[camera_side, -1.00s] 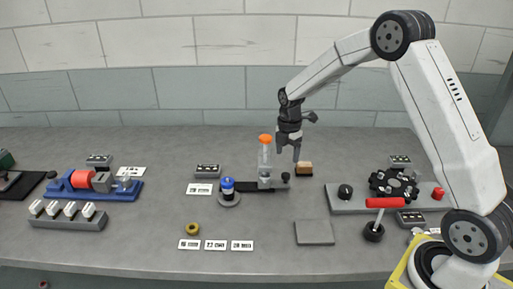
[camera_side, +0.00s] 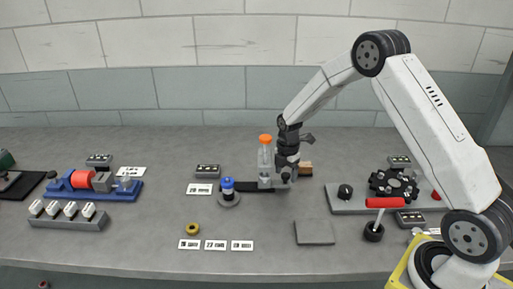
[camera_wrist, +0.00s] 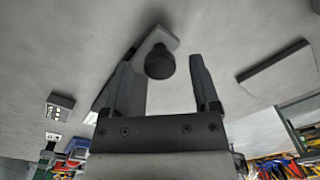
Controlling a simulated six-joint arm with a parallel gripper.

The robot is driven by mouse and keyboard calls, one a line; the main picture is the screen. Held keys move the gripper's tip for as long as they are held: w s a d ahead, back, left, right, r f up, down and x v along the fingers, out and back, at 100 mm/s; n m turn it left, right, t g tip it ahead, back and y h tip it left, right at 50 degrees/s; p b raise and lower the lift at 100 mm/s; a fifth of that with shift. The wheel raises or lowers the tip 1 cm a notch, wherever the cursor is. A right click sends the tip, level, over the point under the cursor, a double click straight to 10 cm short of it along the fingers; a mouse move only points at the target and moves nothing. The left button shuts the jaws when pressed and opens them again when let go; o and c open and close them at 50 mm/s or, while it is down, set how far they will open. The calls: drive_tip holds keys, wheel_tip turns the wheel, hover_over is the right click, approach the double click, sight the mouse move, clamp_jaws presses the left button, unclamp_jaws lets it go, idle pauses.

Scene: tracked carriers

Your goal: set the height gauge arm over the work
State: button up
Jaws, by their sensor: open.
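The height gauge appears to be the clear upright column with an orange top (camera_side: 265,155), on a small grey block. A dark flat arm (camera_side: 258,187) reaches left from its foot toward a blue-topped cylinder (camera_side: 228,184) on a round grey disc (camera_side: 229,200). My gripper (camera_side: 286,174) is low at the right of the column, open, pointing down. In the wrist view a dark round knob (camera_wrist: 159,65) on a grey plate (camera_wrist: 153,40) shows between the open fingers (camera_wrist: 170,82). I cannot tell whether they touch it. In the side view my gripper hides the knob.
A brown-topped block (camera_side: 305,168) stands just right of my gripper. A grey square pad (camera_side: 314,232) lies in front, a red-handled lever (camera_side: 385,203) to its right. A brass ring (camera_side: 193,228) and white labels (camera_side: 215,245) lie front left. The bench between is clear.

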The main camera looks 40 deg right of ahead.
drive_tip(key=shift+f, duration=0.1)
clamp_jaws()
idle(1.5)
